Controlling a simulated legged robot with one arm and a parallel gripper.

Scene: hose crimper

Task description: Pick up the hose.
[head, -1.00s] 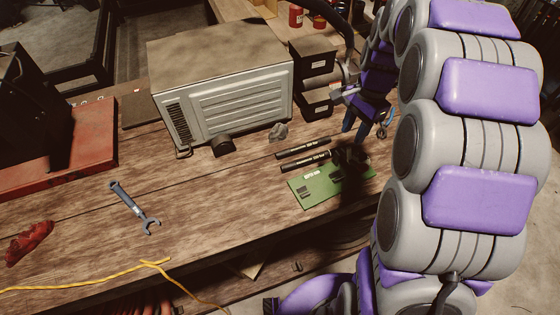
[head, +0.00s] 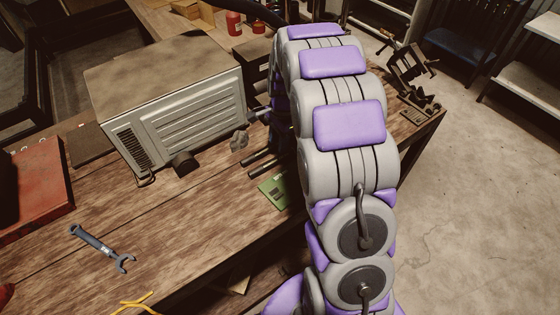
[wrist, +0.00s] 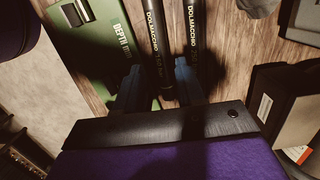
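Two black hoses with white "DOLMACCHIO" lettering lie side by side on the wooden bench. In the wrist view, the left hose (wrist: 155,40) runs between the two blue fingers of my gripper (wrist: 158,78), which is open. The right hose (wrist: 193,35) runs toward the right finger, which hides its lower part. In the head view only the left ends of the far hose (head: 258,158) and the near hose (head: 262,170) show. My arm hides the rest of them and my gripper. I cannot tell the fingers' height above the bench.
A green board (wrist: 100,45) lies just left of the hoses in the wrist view; it also shows in the head view (head: 274,192). A grey metal box (head: 170,110) and a wrench (head: 100,246) are on the bench (head: 200,225). A dark box (wrist: 285,100) is at the right in the wrist view.

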